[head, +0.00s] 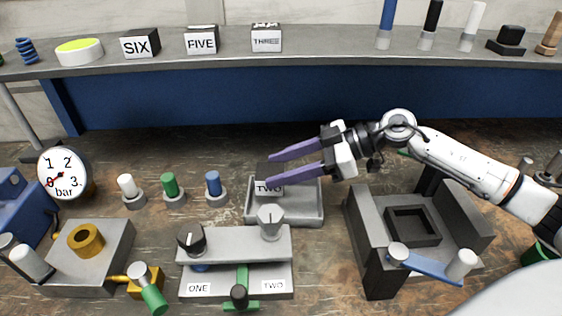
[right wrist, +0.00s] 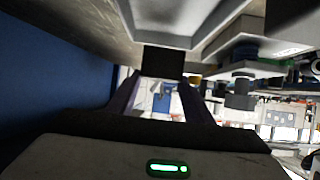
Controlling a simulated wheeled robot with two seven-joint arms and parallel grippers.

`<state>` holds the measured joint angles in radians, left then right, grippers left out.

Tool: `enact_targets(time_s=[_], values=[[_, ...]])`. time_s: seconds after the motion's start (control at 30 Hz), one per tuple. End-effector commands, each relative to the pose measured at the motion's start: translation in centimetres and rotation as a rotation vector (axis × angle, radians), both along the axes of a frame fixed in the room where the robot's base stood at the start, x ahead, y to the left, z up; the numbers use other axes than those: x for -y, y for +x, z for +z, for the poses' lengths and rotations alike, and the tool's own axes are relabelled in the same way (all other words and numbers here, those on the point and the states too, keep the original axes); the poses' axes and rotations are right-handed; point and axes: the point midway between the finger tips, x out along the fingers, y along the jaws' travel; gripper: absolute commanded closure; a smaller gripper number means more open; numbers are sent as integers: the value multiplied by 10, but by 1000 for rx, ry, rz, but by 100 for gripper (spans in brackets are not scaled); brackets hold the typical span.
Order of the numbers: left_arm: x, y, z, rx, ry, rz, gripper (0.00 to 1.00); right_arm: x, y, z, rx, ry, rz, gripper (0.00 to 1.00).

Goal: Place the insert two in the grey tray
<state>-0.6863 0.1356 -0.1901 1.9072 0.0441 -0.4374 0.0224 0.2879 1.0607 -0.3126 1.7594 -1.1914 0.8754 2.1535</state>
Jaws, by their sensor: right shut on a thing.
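The insert two (head: 268,188) is a dark block with a white label reading TWO. My right gripper (head: 270,169) comes in from the right, its purple fingers shut on the block. The grey tray (head: 314,216) is a shallow open box on the bench. In the head view the block overlaps the tray's back left part; whether it touches the tray I cannot tell. In the right wrist view the block (right wrist: 162,62) shows as a dark shape between the fingertips, close to the pale tray (right wrist: 190,22). My left gripper is not in view.
A grey stand (head: 235,245) with knobs and labels ONE and TWO stands just in front of the tray. A grey fixture (head: 370,225) with a square recess is to the right. Coloured pegs (head: 213,188) stand to the left. A shelf (head: 350,47) with blocks runs behind.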

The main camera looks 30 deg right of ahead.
Motion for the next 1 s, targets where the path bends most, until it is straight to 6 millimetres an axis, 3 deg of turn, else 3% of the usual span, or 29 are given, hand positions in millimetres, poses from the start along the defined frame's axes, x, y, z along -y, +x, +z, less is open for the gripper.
enact_targets(time_s=[0.27,0.6,0.97,1.0], values=[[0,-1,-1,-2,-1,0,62,0,2,-14,11,9,-3,100],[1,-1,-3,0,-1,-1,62,-1,2,-49,10,8,-3,100],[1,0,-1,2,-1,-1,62,0,2,-51,11,6,-3,100],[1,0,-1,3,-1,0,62,0,0,-57,1,1,-1,48]])
